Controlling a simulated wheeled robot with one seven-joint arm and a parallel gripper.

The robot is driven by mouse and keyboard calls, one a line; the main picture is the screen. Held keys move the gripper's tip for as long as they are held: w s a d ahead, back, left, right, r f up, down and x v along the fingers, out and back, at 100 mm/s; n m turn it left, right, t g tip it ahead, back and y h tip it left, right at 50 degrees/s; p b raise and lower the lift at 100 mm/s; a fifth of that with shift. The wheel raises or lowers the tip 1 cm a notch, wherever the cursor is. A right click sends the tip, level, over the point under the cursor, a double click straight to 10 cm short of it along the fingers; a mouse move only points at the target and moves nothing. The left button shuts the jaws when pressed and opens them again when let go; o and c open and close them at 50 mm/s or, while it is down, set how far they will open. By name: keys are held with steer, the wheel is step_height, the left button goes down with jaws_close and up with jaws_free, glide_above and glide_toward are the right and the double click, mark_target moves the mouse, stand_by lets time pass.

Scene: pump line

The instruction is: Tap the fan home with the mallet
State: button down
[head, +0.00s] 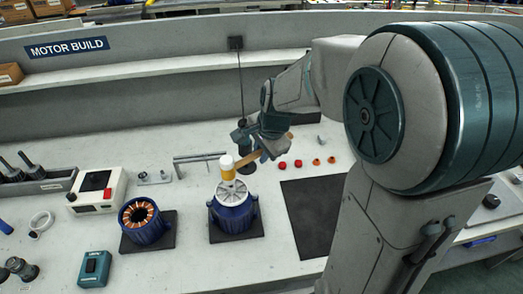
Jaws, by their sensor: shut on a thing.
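The mallet has a head with a white end and a yellow band (228,172) and a light wooden handle. My gripper (268,152) is shut on the mallet's handle, to the right of the head. The mallet head stands upright over the middle of the pale grey fan (236,196). I cannot tell whether its lower face touches the fan. The fan sits on top of a blue motor (234,217), which stands on a dark mat (247,234).
A second blue motor with copper windings (141,219) stands on a mat to the left. A teal box (95,268) and a white device with a screen (97,190) are farther left. Small red and orange caps (298,163) lie right of my gripper. A bare dark mat (312,215) lies right.

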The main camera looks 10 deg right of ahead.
steer(key=shift+r+p, duration=2.2)
steer(key=shift+p, duration=0.05)
steer(key=shift+f, duration=0.1)
steer(key=shift+f, duration=0.1)
